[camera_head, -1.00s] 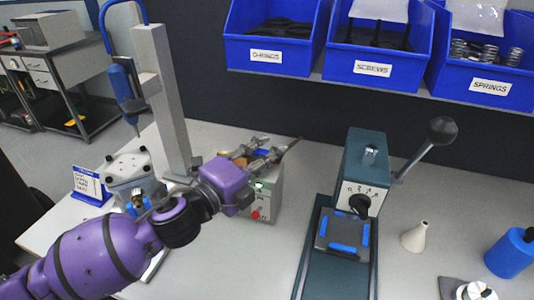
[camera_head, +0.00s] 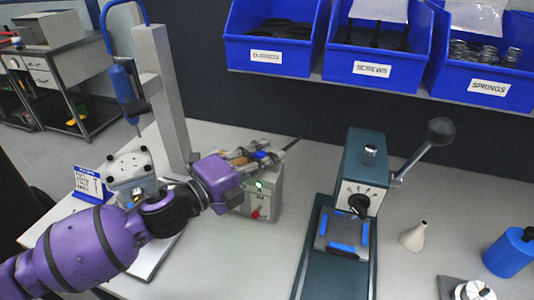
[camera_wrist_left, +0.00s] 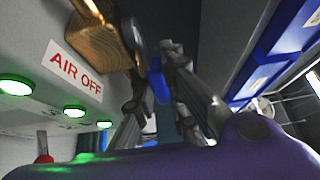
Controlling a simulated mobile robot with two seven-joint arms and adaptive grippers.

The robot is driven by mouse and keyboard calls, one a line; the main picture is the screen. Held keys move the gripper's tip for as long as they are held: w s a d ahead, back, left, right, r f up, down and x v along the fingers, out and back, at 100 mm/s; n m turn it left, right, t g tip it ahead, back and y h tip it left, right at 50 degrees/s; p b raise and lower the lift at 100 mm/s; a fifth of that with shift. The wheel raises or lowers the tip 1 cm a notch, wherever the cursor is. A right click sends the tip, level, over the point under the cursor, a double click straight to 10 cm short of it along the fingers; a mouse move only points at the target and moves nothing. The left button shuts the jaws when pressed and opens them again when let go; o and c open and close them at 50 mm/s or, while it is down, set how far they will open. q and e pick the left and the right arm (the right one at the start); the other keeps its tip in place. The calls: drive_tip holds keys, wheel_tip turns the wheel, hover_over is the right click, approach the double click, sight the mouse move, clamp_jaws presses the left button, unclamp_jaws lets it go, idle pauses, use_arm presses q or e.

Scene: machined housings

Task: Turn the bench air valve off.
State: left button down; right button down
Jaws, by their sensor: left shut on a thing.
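The air valve is on a grey box (camera_head: 272,196) on the bench, left of centre in the head view. Its brass-coloured body (camera_wrist_left: 98,32) shows at the top of the left wrist view, above a red-lettered "AIR OFF" label (camera_wrist_left: 76,72). A blue valve handle (camera_head: 264,156) shows between the fingers of my left gripper (camera_head: 262,153). In the left wrist view the blue handle (camera_wrist_left: 157,84) is between the two fingers, and the gripper is shut on it. The fingers partly hide the handle, so its exact angle is unclear. My right gripper is out of view.
Green lamps (camera_wrist_left: 75,111) and a red knob (camera_head: 256,214) are on the box. A grey post (camera_head: 165,100) stands close to my left arm. A green press (camera_head: 361,175) with a lever stands to the right. Blue bins (camera_head: 375,65) hang above. Bench between box and press is clear.

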use_arm(q)
drive_tip(key=shift+s+a+m+g+h+b, duration=0.1)
drive_tip(key=shift+s+a+m+g+h, duration=0.2)
drive_tip(key=shift+m+g+h, duration=0.45)
drive_tip(key=shift+s+a+m+g+h+b, duration=0.15)
drive_tip(key=shift+s+m+g+h, duration=0.4)
drive_tip(key=shift+g, duration=0.7)
drive_tip(key=shift+s+a+m+g+h+b, duration=0.1)
drive_tip(key=shift+a+m+g+h, duration=0.25)
drive_tip(key=shift+m+g, duration=0.6)
drive_tip(key=c, duration=2)
unclamp_jaws()
drive_tip(key=shift+c, duration=0.2)
drive_tip(key=v, duration=1.2)
drive_tip(key=shift+c, duration=0.3)
